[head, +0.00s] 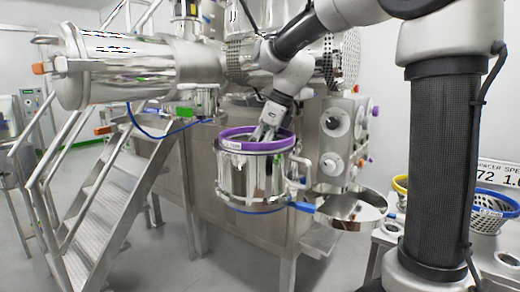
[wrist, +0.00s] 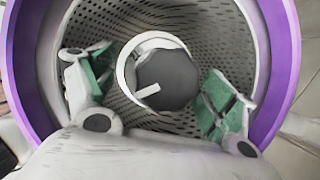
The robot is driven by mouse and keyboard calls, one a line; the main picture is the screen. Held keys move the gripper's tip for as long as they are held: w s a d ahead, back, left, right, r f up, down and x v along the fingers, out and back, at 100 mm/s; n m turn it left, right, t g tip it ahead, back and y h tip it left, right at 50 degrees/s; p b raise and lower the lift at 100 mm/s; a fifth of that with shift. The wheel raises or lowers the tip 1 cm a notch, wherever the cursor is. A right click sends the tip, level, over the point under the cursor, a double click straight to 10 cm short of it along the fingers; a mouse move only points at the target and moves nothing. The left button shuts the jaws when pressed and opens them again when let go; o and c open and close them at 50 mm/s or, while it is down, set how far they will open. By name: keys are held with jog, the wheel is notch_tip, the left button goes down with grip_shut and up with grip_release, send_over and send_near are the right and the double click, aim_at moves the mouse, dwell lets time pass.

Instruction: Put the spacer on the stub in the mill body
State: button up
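The mill body (head: 240,182) is a shiny steel drum with a purple-rimmed perforated screen (head: 234,146) in its top. My gripper (head: 264,133) reaches down into it from above. In the wrist view, the green-padded fingers of my gripper (wrist: 155,92) are spread wide apart inside the screen (wrist: 285,75). Between them is a dark grey round stub (wrist: 168,76) with a small pale bar on it. A pale ring that looks like the spacer (wrist: 124,70) lies around the stub, with clear gaps to both fingers. I cannot tell how far down it sits.
A round steel lid or pan (head: 352,208) sticks out right of the mill body. A panel with knobs (head: 345,130) stands behind it. Yellow-rimmed (head: 401,184) and blue-rimmed (head: 492,212) screens sit on a bench at right. Metal stairs (head: 100,215) stand at left.

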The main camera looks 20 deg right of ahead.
dwell(0.3)
jog(key=v, duration=1.2)
